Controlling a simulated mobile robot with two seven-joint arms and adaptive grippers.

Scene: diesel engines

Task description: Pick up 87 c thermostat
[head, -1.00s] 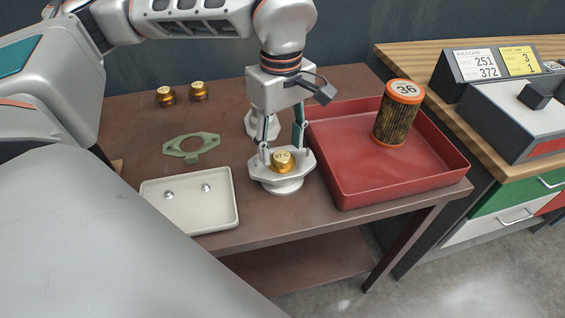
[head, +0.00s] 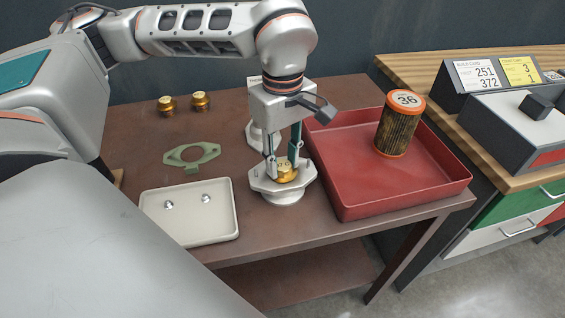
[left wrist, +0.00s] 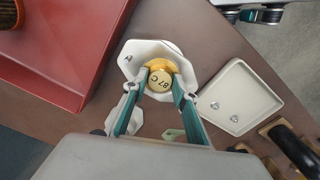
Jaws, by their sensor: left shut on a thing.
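In the head view the thermostat (head: 287,174) sits in the white housing (head: 283,194) at the front of the brown table. My left gripper (head: 284,166) points down over the housing and is shut on the thermostat; in the left wrist view its fingers (left wrist: 160,88) lie on both sides of the cap. The thermostat still appears to be within the housing.
A red tray (head: 350,185) with an orange-topped filter marked 36 (head: 400,125) stands close right of the housing. A cream tray (head: 187,228) with two small bolts lies to the left. A green gasket (head: 190,155) and two gold thermostats (head: 200,101) lie behind. A second white piece stands behind the gripper.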

